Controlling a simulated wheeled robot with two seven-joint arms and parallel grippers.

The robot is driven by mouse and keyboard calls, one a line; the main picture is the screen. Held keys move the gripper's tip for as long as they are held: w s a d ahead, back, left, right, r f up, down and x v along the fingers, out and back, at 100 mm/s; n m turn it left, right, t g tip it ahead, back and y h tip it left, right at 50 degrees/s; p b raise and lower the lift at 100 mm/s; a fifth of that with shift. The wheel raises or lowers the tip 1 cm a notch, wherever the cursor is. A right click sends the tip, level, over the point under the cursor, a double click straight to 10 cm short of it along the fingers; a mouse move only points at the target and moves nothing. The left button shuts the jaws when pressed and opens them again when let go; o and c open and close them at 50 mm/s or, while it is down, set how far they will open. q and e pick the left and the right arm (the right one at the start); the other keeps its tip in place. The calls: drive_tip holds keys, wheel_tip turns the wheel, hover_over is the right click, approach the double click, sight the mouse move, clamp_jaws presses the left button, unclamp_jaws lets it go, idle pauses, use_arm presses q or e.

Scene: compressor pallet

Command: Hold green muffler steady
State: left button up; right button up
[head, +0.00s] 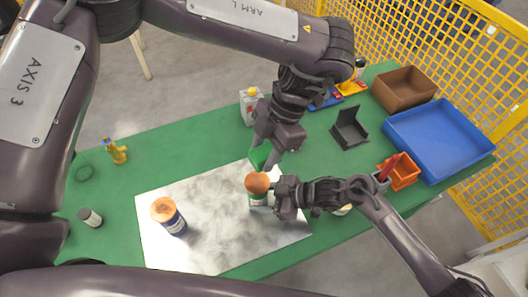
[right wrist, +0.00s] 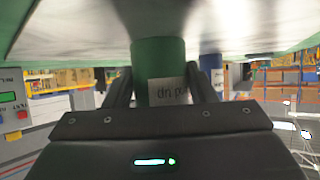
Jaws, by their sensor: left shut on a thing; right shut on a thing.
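The green muffler (head: 257,200) stands on the bright metal sheet, with a rusty orange top and a pale label on its side. In the right wrist view the green muffler (right wrist: 158,62) is between the two fingers, with handwriting on its white label. My right gripper (head: 270,196) is shut on it from the right side. My left gripper (head: 267,163) is just behind and above the muffler's top, shut on a small bright green piece (head: 259,157). The arm partly hides that piece; I cannot tell whether it touches the muffler.
A blue muffler (head: 170,220) with an orange top stands on the left of the metal sheet (head: 205,255). A small bottle (head: 91,218) and a yellow fitting (head: 116,151) are on the green table's left. A blue tray (head: 435,135), brown bin (head: 404,88) and orange bin (head: 402,174) stand right.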

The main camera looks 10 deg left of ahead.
sight(261, 180)
use_arm(q)
drive_tip(key=shift+s+f, duration=0.1)
drive_tip(key=shift+f, duration=4)
drive_tip(key=shift+s+a, duration=0.35)
drive_tip(key=shift+a, duration=0.25)
drive_tip(key=shift+c, duration=0.5)
use_arm(e)
drive_tip(key=shift+d, duration=0.1)
use_arm(q)
drive_tip(key=shift+s+a+f, duration=0.15)
drive_tip(key=shift+s+a, duration=0.65)
drive_tip(key=shift+a, duration=0.15)
drive_tip(key=shift+w+d, duration=0.3)
drive_tip(key=shift+d, duration=0.1)
drive_tip(key=shift+w+d, duration=1)
drive_tip(key=shift+d, duration=0.2)
drive_tip(key=shift+s+a+r, duration=0.1)
drive_tip(key=shift+r, duration=4.05)
